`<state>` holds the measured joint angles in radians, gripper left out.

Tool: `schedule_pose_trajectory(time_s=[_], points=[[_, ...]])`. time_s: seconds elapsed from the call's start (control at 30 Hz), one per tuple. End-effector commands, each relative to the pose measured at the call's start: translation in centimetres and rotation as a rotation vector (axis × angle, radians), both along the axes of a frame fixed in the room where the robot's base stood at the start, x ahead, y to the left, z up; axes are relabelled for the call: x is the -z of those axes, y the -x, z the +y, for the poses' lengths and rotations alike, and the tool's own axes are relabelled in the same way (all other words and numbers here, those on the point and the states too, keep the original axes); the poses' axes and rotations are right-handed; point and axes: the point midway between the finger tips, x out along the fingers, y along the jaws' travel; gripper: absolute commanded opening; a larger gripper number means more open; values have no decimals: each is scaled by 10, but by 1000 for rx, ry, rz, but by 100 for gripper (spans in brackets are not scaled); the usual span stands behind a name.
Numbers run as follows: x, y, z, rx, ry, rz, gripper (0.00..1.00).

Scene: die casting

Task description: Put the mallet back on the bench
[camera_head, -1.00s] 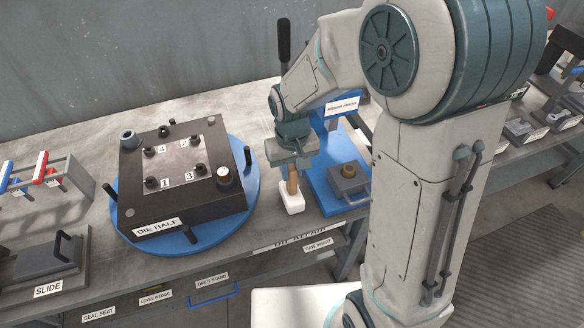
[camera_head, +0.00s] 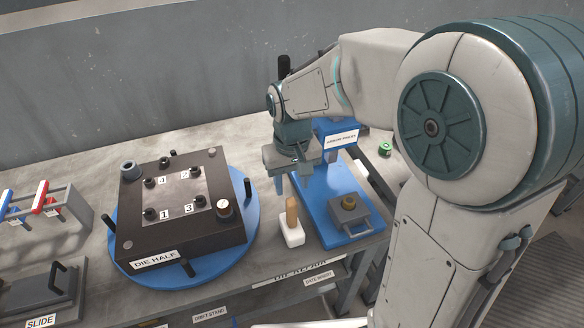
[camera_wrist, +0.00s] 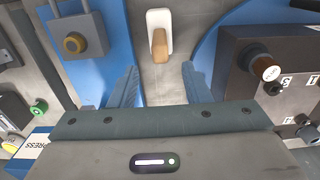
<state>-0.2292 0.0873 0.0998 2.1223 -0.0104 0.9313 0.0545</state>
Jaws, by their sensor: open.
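The mallet stands upright on the bench (camera_head: 232,278), white head (camera_head: 292,236) down and wooden handle (camera_head: 292,210) up, between the die half's blue turntable and the blue arbor press base. In the wrist view its handle (camera_wrist: 159,45) and white head (camera_wrist: 160,18) show beyond the fingertips. My gripper (camera_head: 290,182) is open and empty, above and behind the mallet, apart from it. In the wrist view its two blue-grey fingers (camera_wrist: 160,82) are spread with bare bench between them.
The dark die half (camera_head: 180,205) sits on the blue turntable (camera_head: 120,240) left of the mallet. The blue arbor press (camera_head: 328,205) stands close on the right. A green-topped item (camera_head: 384,149) is at the back right. Bare bench lies in front of the mallet.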

Motion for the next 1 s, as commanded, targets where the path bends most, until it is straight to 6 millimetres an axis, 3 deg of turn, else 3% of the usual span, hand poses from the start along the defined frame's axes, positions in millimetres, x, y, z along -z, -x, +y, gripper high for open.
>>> schedule_pose_trajectory(time_s=[0.2,0.43,0.57,0.77,1.0], points=[[-35,0,0,0,-1,-3,43],[-46,1,-1,1,0,-1,43],[-51,9,-13,23,-2,-20,43],[-62,49,-60,117,-13,-110,43],[-59,103,-105,231,-29,-216,43]])
